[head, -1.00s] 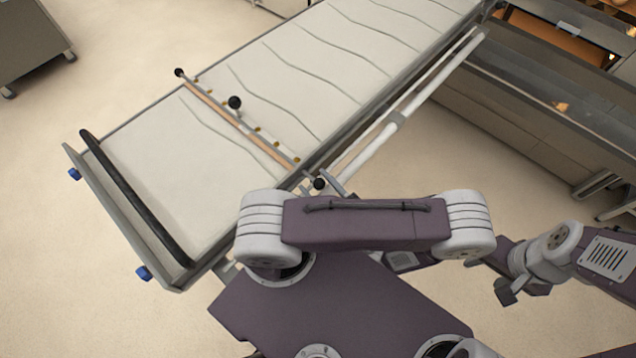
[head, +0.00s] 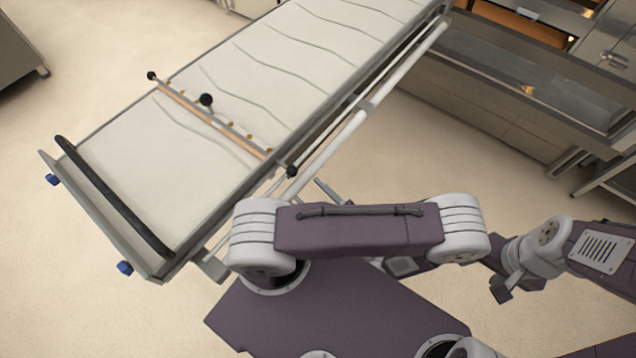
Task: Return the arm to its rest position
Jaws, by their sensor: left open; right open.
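My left arm (head: 360,228) is folded across the lower middle of the head view, its upper link lying level. Its wrist is hidden behind that link. Only a small grey part of my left gripper (head: 327,191) seems to show above the link, near the right side rail of the loader; I cannot tell whether they touch. My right arm (head: 598,250) comes in from the right edge. My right gripper (head: 507,284) is at its left end, over bare floor, open with nothing visible in it. Neither gripper visibly holds anything.
A long loader with a pale cloth belt (head: 190,190) runs from lower left to the top. It has a black handle bar (head: 112,197) and a crossbar with black knobs (head: 206,100). Deck ovens (head: 520,85) stand at upper right. Floor between them is clear.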

